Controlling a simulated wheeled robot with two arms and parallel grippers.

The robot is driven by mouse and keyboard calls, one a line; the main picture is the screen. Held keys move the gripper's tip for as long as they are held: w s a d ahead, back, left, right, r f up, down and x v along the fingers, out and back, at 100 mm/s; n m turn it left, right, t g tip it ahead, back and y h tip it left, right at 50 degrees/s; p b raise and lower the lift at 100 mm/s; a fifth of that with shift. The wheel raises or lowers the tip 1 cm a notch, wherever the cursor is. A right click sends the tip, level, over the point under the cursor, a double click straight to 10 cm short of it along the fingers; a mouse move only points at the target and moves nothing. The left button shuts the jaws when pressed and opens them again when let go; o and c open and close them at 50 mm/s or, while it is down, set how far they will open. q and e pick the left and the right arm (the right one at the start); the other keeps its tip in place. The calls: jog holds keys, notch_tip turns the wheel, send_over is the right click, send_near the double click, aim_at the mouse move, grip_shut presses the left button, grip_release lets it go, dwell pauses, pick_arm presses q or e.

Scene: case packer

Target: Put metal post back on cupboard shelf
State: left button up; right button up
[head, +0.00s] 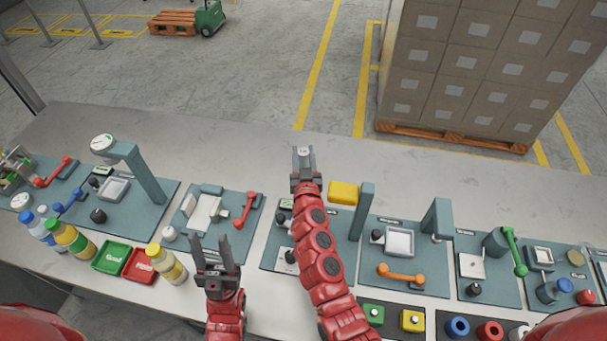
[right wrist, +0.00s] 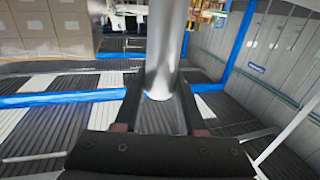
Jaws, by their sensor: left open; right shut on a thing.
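The metal post (right wrist: 165,45) is a smooth, silvery cylinder in the right wrist view. It stands between the two dark fingers of my right gripper (right wrist: 162,98), which is shut on it near its lower end. In the head view my right gripper (head: 304,165) reaches over the far part of the bench, and only a small grey end of the post (head: 303,151) shows there. My left gripper (head: 215,248) is open and empty above the near part of the bench. I cannot make out a cupboard or a shelf in either view.
The long grey bench (head: 240,155) carries several teal stations with levers and posts. Bottles (head: 170,265), a green tray (head: 111,257) and a red tray (head: 139,266) stand near the left gripper. A yellow block (head: 344,193) is beside my right arm. Stacked cartons (head: 480,70) stand beyond.

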jog(key=shift+s, duration=0.1)
grip_shut()
jog(key=shift+r, duration=0.1)
dwell(0.7)
